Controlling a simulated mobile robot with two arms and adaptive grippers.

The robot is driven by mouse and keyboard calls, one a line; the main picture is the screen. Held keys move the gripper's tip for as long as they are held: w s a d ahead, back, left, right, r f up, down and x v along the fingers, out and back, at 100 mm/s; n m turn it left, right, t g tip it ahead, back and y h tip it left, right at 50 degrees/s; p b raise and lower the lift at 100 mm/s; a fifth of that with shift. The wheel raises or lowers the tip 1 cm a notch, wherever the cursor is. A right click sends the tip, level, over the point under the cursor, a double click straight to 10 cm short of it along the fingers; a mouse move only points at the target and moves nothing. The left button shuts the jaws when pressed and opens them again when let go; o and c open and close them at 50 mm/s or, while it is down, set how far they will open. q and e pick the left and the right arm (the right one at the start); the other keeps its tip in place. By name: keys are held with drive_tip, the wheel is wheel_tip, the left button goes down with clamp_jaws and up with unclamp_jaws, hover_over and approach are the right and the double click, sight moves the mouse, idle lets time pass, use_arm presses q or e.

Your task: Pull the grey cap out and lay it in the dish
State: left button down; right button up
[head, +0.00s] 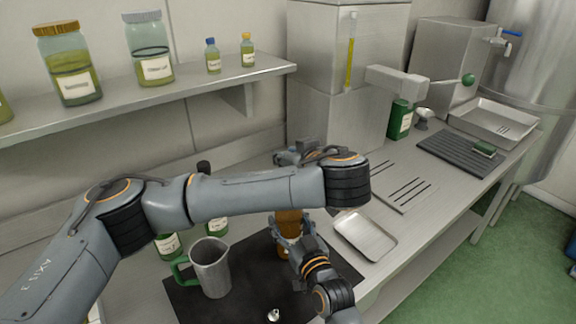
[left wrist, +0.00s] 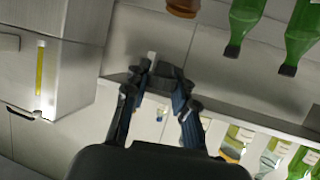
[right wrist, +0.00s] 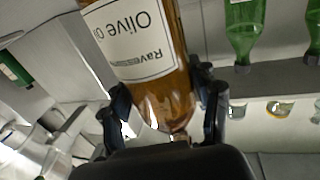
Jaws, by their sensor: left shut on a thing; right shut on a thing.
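The amber olive oil bottle (head: 288,222) stands near the dark mat, its top hidden behind my left forearm in the head view. My right gripper (head: 291,240) is shut on it; the right wrist view shows its labelled body (right wrist: 135,40) between the fingers. My left gripper (head: 293,157) is shut on a small light grey piece, seemingly the grey cap (left wrist: 152,58), between its fingertips. In the left wrist view the bottle's amber end (left wrist: 183,7) is apart from those fingers. The dish appears to be the shallow steel tray (head: 352,241), with nothing visible in it.
A metal jug (head: 211,270) with a green handle stands on the dark mat (head: 240,290), near green bottles (head: 168,246). A small shiny piece (head: 273,315) lies at the mat's front. A plate with dark rods (head: 402,193) lies beyond the tray. A shelf with jars is above.

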drive_tip(key=o, duration=1.8)
drive_tip(key=shift+c, duration=0.2)
drive_tip(key=shift+s, duration=0.1)
